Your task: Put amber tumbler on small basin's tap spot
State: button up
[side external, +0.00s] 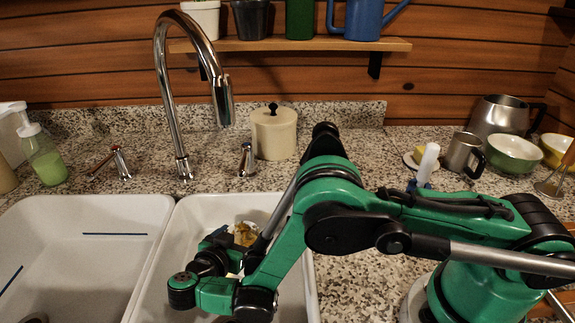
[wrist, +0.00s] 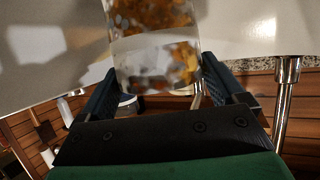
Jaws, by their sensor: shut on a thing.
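The amber tumbler (wrist: 155,45) is a clear glass with mottled amber and white patches. My gripper (wrist: 158,85) is shut on it, with one dark blue finger on each side. In the side view the tumbler (side external: 245,234) shows only as a small amber patch, mostly hidden by my gripper (side external: 228,243) and arm. Both are over or within the small white basin (side external: 200,212), the right one of two. I cannot tell whether the tumbler touches the basin floor. A chrome tap (side external: 165,90) arches up behind the basin, its spout above the basin's back edge. No marked spot shows.
The larger basin (side external: 60,215) lies left, with thin blue lines in it. Tap handles (side external: 118,165) and a cream canister (side external: 274,133) stand behind. A metal mug (side external: 462,152), green bowl (side external: 512,155) and steel pitcher (side external: 498,115) stand at right. A shelf (side external: 400,44) hangs above.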

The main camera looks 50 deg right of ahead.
jog(key=shift+f, duration=0.25)
jog(key=o, duration=1.2)
jog(key=shift+a, duration=0.1)
jog(key=v, duration=0.5)
jog(key=shift+s+a+r, duration=0.1)
jog(key=shift+a, duration=0.1)
